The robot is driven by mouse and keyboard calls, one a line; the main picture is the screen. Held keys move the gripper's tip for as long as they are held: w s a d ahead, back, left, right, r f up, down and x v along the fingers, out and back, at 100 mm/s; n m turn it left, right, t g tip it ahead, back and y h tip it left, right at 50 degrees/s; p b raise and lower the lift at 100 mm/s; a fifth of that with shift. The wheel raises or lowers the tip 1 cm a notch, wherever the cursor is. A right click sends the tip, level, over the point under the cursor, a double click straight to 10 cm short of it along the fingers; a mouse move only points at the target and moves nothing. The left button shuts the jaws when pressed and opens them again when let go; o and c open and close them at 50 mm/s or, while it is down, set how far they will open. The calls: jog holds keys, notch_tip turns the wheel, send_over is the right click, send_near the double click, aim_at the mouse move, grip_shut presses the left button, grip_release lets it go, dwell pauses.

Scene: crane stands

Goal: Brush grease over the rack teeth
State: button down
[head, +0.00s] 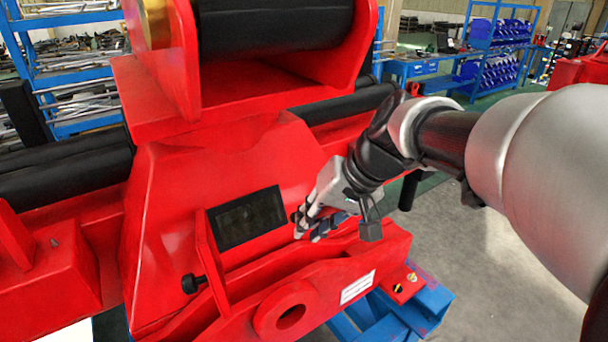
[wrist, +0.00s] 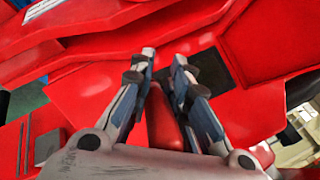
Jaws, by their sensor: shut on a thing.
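My gripper (head: 306,222) reaches down from the right to the front of the red crane stand (head: 165,185), just right of a dark rectangular panel (head: 247,217). In the wrist view my gripper (wrist: 165,62) has its two fingers around a red rounded handle (wrist: 161,118), which looks like the brush's handle. The bristles cannot be made out. The dark panel shows just beyond the right fingertip in the wrist view (wrist: 208,71). I cannot make out rack teeth or grease in either view.
A red ledge with a round hole (head: 291,316) runs below the gripper. A black knob (head: 190,283) sticks out at the lower left. A blue support (head: 425,305) stands below right. Black rollers (head: 65,172) and shelves with blue bins (head: 490,68) lie behind. Open floor is at right.

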jog(key=shift+s+d+r, duration=0.1)
jog(key=shift+s+d, duration=0.05)
jog(key=shift+s, duration=0.05)
jog(key=shift+s+d+r, duration=0.3)
jog(key=shift+s+d, duration=0.1)
jog(key=shift+s, duration=0.2)
jog(key=shift+s+d+r, duration=0.25)
jog(key=shift+s+d, duration=0.1)
jog(key=shift+s, duration=0.2)
jog(key=shift+w+a, duration=0.1)
jog(key=shift+w, duration=0.05)
jog(key=shift+w+a+f, duration=0.45)
jog(key=shift+w+a, duration=0.15)
jog(key=shift+w, duration=0.3)
jog(key=shift+w+a+f, duration=0.5)
jog(key=shift+w+a, duration=0.05)
jog(key=shift+w, duration=0.3)
jog(key=shift+w+a+f, duration=0.45)
jog(key=shift+w+a, duration=0.15)
jog(key=shift+w, duration=0.3)
jog(key=shift+w+a+f, duration=0.35)
jog(key=shift+w+a, duration=0.15)
jog(key=shift+w, duration=0.15)
